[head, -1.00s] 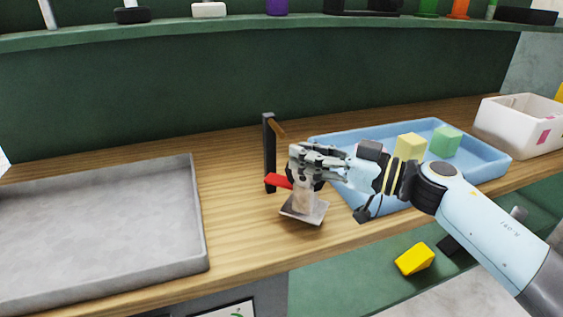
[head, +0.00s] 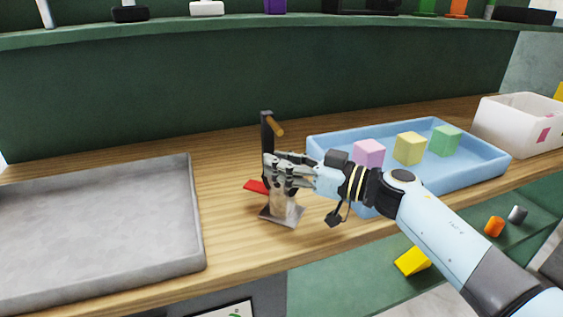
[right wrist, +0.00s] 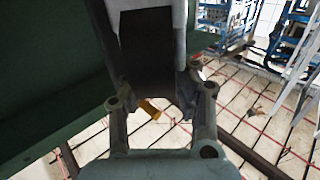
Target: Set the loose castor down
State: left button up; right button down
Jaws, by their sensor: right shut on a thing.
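My right gripper (head: 277,168) is shut on the castor, near the middle of the wooden counter. The castor shows a pale body, a square grey plate (head: 269,216) at its lower end and a red tab (head: 254,186) sticking out to the left. My fingers hide its upper part. The plate is at or just above the wood; I cannot tell if it touches. The right wrist view shows my gripper's links around a dark block (right wrist: 146,45), whose identity is unclear. My left gripper is not in view.
A dark post (head: 266,132) with an orange-brown peg (head: 275,125) stands just behind my gripper. A grey tray (head: 198,215) is at left. A blue tray (head: 485,150) holds pink, yellow and green blocks. A white box (head: 510,130) is at far right. Bare wood lies left of the castor.

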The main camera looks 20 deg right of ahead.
jog(key=c, duration=1)
grip_release()
jog(key=shift+c, duration=0.2)
jog(key=shift+r, duration=0.15)
jog(key=v, duration=1.2)
